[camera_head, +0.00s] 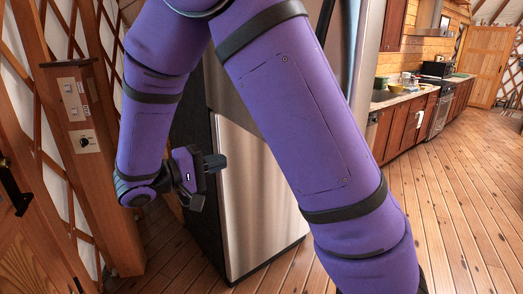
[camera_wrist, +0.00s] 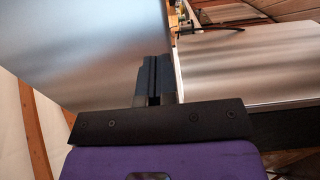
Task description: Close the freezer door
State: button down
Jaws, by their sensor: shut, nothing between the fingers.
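The steel fridge-freezer stands in the middle of the head view, largely behind my arm. Its lower steel panel, which looks like the freezer door (camera_head: 258,205), shows below and left of my forearm, with a dark side to its left. My gripper (camera_head: 217,162) is at the upper left edge of this panel, with its fingers pointing right. In the wrist view, my shut, empty fingers (camera_wrist: 154,72) are in front of a large steel panel (camera_wrist: 85,50). I cannot tell whether they touch it, or how far the door stands open.
A second steel panel (camera_wrist: 245,70) shows at the right of the wrist view, across a gap. A wooden post with switches (camera_head: 80,115) stands close on the left. Kitchen cabinets (camera_head: 400,130) run along the back right. The plank floor (camera_head: 460,200) at right is clear.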

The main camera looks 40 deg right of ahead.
jog(key=d, duration=1.3)
jog(key=shift+s+d, duration=0.4)
jog(key=shift+s, duration=0.05)
jog(key=shift+d, duration=0.1)
